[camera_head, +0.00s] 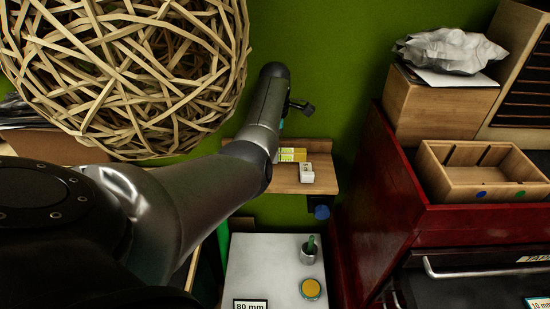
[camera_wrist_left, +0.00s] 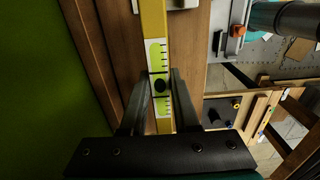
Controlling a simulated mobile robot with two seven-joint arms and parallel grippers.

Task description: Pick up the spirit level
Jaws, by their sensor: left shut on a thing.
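The spirit level is a yellow bar with a pale green and white label. In the head view its end (camera_head: 292,154) shows at the small wooden shelf (camera_head: 318,180), with the rest hidden behind my left arm. In the left wrist view the spirit level (camera_wrist_left: 155,30) runs down the picture between the fingers of my left gripper (camera_wrist_left: 162,88). The fingers are shut on it, one at each side of the label with a dark round spot. I cannot tell whether the level still touches the shelf. My right gripper is not in view.
A white block (camera_head: 306,172) lies on the shelf close to the level. Below stand a white surface with a metal cup (camera_head: 309,250) and a yellow-topped round tin (camera_head: 311,289). A red cabinet (camera_head: 385,200) is at right; a big woven cane ball (camera_head: 120,75) is upper left.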

